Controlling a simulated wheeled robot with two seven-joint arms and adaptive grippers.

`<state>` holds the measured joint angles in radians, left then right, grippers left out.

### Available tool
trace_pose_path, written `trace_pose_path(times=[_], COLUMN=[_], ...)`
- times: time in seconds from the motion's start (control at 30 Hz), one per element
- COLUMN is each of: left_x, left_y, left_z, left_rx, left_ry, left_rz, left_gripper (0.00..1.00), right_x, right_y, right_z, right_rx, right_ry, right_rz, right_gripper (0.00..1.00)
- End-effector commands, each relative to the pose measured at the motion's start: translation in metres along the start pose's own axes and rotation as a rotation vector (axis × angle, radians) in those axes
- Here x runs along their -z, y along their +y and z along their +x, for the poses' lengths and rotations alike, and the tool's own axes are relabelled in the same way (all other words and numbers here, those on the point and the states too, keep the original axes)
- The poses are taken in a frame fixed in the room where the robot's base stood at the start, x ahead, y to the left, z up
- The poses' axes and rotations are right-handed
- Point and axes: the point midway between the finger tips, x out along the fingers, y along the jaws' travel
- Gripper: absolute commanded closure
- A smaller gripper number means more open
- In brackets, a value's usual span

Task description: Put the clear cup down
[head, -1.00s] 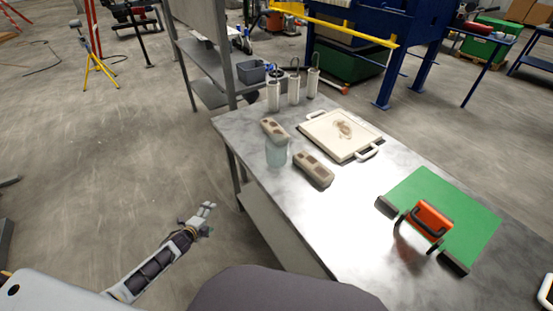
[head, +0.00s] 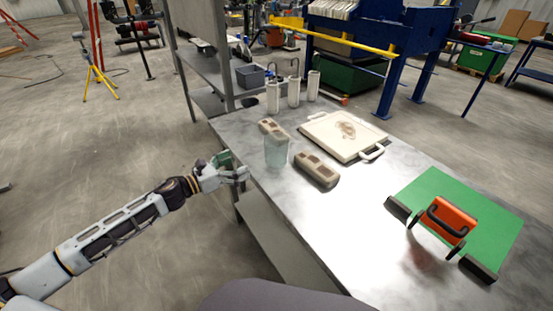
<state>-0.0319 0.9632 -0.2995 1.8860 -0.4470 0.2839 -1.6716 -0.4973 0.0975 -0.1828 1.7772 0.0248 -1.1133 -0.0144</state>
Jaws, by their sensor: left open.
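The clear cup (head: 276,153) stands upright on the grey metal table (head: 360,228), close to its left edge. It is pale bluish and see-through. My left gripper (head: 243,172) is open at the table's left edge, to the left of the cup and a little lower in the picture. There is a gap between the gripper and the cup. A small greenish patch (head: 224,159) shows at the gripper; I cannot tell what it is. My right gripper is not in view.
One brown block (head: 270,126) lies just behind the cup, another (head: 317,171) to its right. A white tray (head: 325,138) with a brown stain and several white cylinders stand farther back. A green board (head: 435,195) with an orange handled tool (head: 452,220) lies at right.

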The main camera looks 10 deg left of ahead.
Motion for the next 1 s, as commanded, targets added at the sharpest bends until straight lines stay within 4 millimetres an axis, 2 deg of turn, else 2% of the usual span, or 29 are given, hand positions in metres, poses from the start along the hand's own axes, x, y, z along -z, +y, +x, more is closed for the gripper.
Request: trace_pose_path(times=[0.1,0.23,0.67,1.0], left_x=[-0.009,-0.014,-0.015,-0.016], left_y=[-0.019,-0.028,-0.029,-0.029], left_z=[0.002,0.003,0.004,0.017], left_rx=[0.054,0.077,0.078,0.077], left_ry=[-0.005,-0.008,-0.009,-0.011], left_rz=[0.099,0.146,0.148,0.146], left_gripper=[0.0,0.0,0.0,0.0], right_x=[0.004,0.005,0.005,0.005], right_y=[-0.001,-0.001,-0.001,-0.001], right_z=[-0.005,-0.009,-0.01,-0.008], right_rx=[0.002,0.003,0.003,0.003], right_ry=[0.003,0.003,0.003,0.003], right_rz=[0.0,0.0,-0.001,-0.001], right_gripper=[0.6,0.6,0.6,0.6])
